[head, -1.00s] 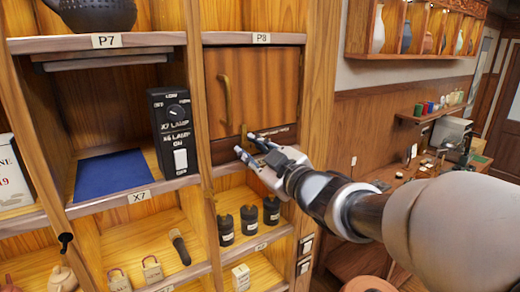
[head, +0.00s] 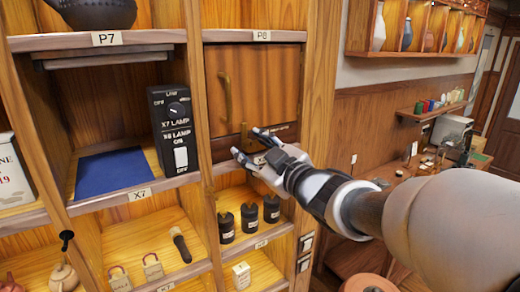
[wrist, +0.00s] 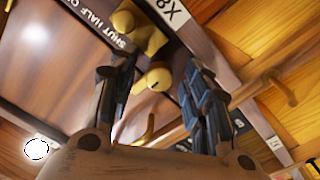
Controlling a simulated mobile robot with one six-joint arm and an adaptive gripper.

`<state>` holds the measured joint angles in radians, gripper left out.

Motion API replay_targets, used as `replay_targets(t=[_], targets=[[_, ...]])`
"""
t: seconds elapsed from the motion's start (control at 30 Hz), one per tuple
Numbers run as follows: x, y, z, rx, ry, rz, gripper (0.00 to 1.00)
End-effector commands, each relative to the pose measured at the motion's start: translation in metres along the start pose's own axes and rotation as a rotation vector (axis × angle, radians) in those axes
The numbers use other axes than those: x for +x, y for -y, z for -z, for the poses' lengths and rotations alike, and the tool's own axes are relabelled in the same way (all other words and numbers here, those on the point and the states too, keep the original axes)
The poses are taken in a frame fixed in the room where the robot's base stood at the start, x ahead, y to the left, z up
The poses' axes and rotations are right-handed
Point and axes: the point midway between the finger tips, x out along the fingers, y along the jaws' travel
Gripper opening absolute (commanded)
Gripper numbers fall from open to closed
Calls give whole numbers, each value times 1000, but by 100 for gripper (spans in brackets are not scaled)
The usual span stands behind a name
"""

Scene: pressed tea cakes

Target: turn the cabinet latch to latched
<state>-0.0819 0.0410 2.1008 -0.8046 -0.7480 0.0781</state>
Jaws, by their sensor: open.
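The closed wooden cabinet door (head: 265,80) under the P8 label has a long brass pull handle (head: 227,100). The small brass latch (head: 244,130) shows at its lower edge, partly hidden by my gripper (head: 247,142). In the wrist view, the latch's brass body (wrist: 140,28) and round knob (wrist: 155,78) sit beside a lettered plate reading "SHUT HALF". My gripper (wrist: 155,85) is open there, with one dark-padded finger on each side of the knob. I cannot tell whether either finger touches it. The latch's exact angle is unclear.
Left of the door is an open compartment with a blue mat (head: 112,173) and a black lamp switch box (head: 174,130). Black canisters (head: 249,218) stand on the shelf below the door. A wooden post (head: 318,100) borders the door at the right.

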Motion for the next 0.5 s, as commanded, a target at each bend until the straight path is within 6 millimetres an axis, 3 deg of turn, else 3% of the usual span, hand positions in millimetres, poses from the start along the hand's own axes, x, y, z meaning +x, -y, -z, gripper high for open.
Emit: replay_targets(t=[0.27, 0.5], targets=[[-8, 0, 0, -1, 0, -1, 44], [-54, -1, 0, -2, 2, -4, 44]])
